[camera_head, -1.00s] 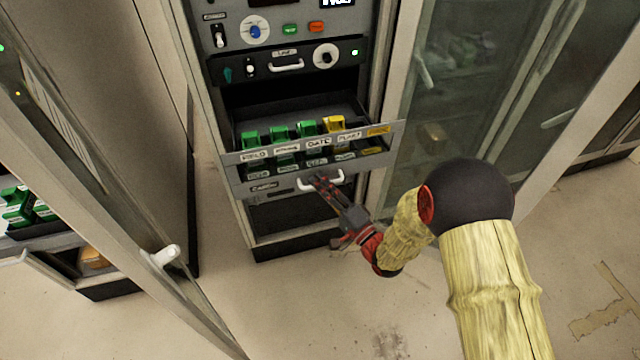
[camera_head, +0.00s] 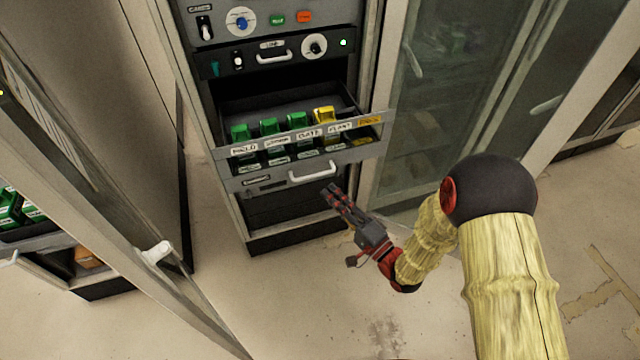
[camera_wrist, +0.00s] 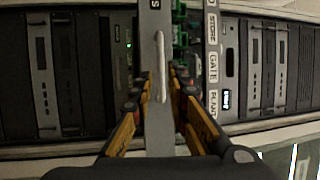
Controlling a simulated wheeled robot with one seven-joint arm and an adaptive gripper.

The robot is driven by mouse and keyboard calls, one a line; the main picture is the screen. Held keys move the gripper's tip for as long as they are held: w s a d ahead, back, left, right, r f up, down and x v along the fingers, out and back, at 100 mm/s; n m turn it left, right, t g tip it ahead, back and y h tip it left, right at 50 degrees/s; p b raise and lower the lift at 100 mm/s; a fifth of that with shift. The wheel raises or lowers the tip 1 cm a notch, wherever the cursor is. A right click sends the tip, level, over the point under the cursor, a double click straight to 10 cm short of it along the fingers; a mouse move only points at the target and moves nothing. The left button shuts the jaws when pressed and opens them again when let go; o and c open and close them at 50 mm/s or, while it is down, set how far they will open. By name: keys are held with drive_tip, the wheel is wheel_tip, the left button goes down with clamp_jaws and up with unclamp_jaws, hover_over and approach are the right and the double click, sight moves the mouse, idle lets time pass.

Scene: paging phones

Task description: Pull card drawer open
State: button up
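The card drawer (camera_head: 225,170) stands pulled out of the cabinet, with several green cards (camera_head: 268,126) and a yellow card (camera_head: 323,115) showing behind its labelled front. Its white bar handle (camera_head: 313,172) is bare in the head view. My gripper (camera_head: 334,190) is just below and right of the handle, apart from it and empty. In the wrist view the handle (camera_wrist: 160,68) lies ahead, between my two spread yellow-padded fingers (camera_wrist: 160,98). The drawer's inner depth is partly hidden by its front.
A control panel with a shut upper drawer and its handle (camera_head: 274,57) is above. A glass-door cabinet (camera_head: 440,110) stands at the right. An open door with a white handle (camera_head: 155,252) is at the left. The floor (camera_head: 310,310) in front is clear.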

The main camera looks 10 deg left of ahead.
drive_tip(key=v, duration=0.3)
drive_tip(key=shift+s+d+f, duration=0.1)
drive_tip(key=shift+s+d, duration=0.05)
drive_tip(key=shift+d, duration=0.05)
idle(0.4)
